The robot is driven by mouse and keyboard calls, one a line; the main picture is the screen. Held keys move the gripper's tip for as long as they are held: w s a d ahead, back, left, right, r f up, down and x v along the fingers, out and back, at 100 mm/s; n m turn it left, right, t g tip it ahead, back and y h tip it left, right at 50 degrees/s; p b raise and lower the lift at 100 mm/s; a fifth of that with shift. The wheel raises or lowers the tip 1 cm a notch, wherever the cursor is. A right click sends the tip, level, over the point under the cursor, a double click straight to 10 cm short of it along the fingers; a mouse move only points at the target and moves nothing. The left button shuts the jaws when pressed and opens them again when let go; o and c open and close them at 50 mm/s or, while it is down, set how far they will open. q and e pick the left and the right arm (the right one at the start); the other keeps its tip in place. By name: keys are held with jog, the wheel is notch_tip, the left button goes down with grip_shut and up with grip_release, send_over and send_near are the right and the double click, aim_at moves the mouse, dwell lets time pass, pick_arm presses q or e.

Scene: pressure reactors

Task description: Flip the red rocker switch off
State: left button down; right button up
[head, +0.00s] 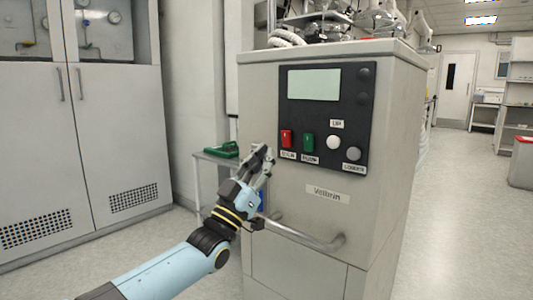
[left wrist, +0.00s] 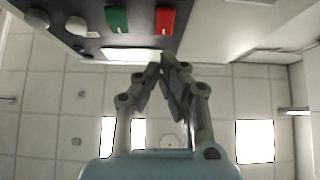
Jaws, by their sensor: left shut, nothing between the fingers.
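The red rocker switch (head: 286,139) is on the dark control panel (head: 330,110) of a grey cabinet, left of a green rocker switch (head: 308,142). My left gripper (head: 264,152) is just left of and slightly below the red switch in the head view, shut and empty. In the left wrist view the red switch (left wrist: 165,20) is at the top, beside the green one (left wrist: 117,19), and the shut fingertips (left wrist: 164,60) point towards the panel. I cannot tell whether the fingers touch the panel. My right gripper is out of view.
The panel also has a blank display (head: 314,85), a white knob (head: 333,142) and a grey knob (head: 353,153). A metal handle (head: 305,238) sticks out below. A small table with a green tool (head: 222,152) stands behind to the left. Open floor lies right.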

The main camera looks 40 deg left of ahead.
pick_arm(q)
jog(key=s+f, duration=0.4)
jog(key=f, duration=0.3)
jog(key=shift+s+a+f, duration=0.2)
jog(key=shift+s+f, duration=0.05)
jog(key=shift+f, duration=0.1)
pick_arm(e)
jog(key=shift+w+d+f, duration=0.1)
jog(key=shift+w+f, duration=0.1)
